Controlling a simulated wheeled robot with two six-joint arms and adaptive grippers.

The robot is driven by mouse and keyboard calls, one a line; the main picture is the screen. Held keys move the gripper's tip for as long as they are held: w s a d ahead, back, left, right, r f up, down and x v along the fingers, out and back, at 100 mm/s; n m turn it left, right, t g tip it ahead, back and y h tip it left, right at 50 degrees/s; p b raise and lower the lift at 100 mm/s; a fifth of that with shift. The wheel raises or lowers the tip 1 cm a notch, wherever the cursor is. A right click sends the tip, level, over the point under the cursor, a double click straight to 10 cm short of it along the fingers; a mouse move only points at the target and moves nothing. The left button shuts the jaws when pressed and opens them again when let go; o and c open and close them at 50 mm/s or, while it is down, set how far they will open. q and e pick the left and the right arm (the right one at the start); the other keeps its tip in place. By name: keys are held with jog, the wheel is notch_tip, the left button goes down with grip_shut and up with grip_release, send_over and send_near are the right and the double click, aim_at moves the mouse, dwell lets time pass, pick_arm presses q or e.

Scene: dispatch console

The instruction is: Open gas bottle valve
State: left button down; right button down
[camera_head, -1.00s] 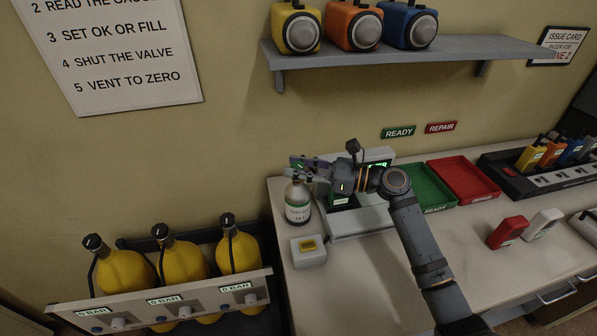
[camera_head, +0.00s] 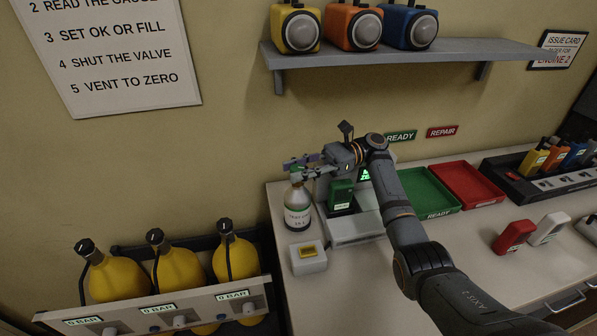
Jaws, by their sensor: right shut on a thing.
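The gas bottle (camera_head: 297,212) is a small pale cylinder with a green-and-white label. It stands upright at the left end of the bench. My right gripper (camera_head: 297,168) is at the top of the bottle, shut on its valve. The fingers hide most of the valve, so I cannot tell how far it is turned. My left gripper is out of view.
A green device (camera_head: 341,194) stands in a grey station right of the bottle, and a small box with a yellow face (camera_head: 308,258) sits in front. Green (camera_head: 430,194) and red (camera_head: 474,182) trays lie to the right. Yellow cylinders (camera_head: 180,268) stand in a rack at left.

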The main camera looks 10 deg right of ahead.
aim_at(298, 167)
jog(key=shift+f, duration=0.1)
dwell(0.4)
jog(key=c, duration=0.9)
grip_release()
jog(key=shift+c, duration=0.2)
notch_tip(298, 167, up, 10)
jog(key=shift+r, duration=0.1)
